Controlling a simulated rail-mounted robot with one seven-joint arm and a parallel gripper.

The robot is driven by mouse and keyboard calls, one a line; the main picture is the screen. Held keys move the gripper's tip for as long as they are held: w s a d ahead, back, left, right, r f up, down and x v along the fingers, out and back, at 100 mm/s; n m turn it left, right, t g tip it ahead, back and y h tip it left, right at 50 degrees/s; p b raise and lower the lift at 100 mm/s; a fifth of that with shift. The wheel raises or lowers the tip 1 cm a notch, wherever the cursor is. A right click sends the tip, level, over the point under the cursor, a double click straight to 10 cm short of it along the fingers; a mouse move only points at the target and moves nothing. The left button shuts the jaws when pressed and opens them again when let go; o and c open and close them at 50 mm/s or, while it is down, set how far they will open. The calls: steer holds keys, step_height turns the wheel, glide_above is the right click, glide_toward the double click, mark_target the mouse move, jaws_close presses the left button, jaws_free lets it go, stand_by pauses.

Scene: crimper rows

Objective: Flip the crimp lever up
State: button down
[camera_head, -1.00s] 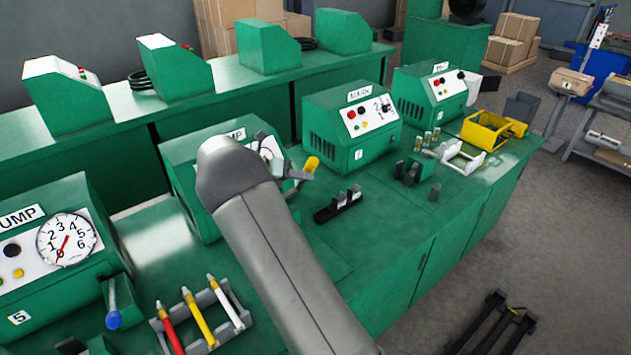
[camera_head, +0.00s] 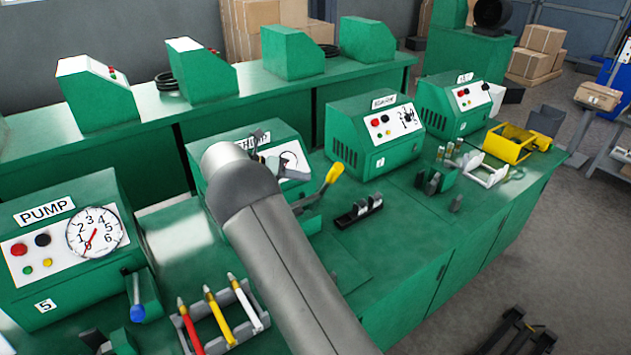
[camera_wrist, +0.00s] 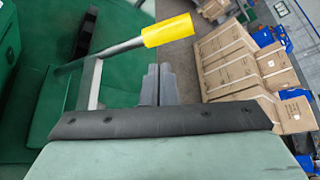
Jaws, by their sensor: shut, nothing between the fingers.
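The crimp lever is a metal rod with a yellow grip (camera_head: 334,173). In the head view it slants up to the right beside the green crimper (camera_head: 287,148), behind my forearm. In the wrist view the yellow grip (camera_wrist: 169,30) lies at the top, its rod running down to the left. My gripper (camera_wrist: 158,85) is shut and empty, with its grey fingers just below the grip in that picture. I cannot tell whether they touch the lever.
A pump housing with a gauge (camera_head: 97,233) and a blue-tipped lever (camera_head: 137,312) stand left. A rack of colored pens (camera_head: 222,314) is in front. A black block holder (camera_head: 358,211) sits right of the lever. Bare green bench top lies between.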

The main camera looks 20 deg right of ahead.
steer(key=shift+f+v, duration=0.25)
steer(key=shift+v, duration=0.95)
steer(key=s+d+r+m+y+b, duration=0.1)
steer(key=s+m+y, duration=0.4)
steer(key=s, duration=0.4)
steer(key=s+d+r+m+y+b, duration=0.1)
steer(key=s+m+y+b, duration=0.15)
steer(key=s+m, duration=0.6)
steer(key=s+a+f+m+t+y, duration=0.1)
steer(key=s+a+f+m+y, duration=0.2)
steer(key=s+m, duration=0.3)
steer(key=s+a+f+m+t+y+b, duration=0.1)
steer(key=s+m, duration=0.5)
steer(key=s, duration=1)
steer(key=a+f+y, duration=0.1)
steer(key=a+y, duration=0.1)
steer(key=a, duration=0.1)
steer(key=shift+s+f+m+t, duration=0.2)
steer(key=shift+f+m+t, duration=0.1)
steer(key=shift+f+m, duration=0.05)
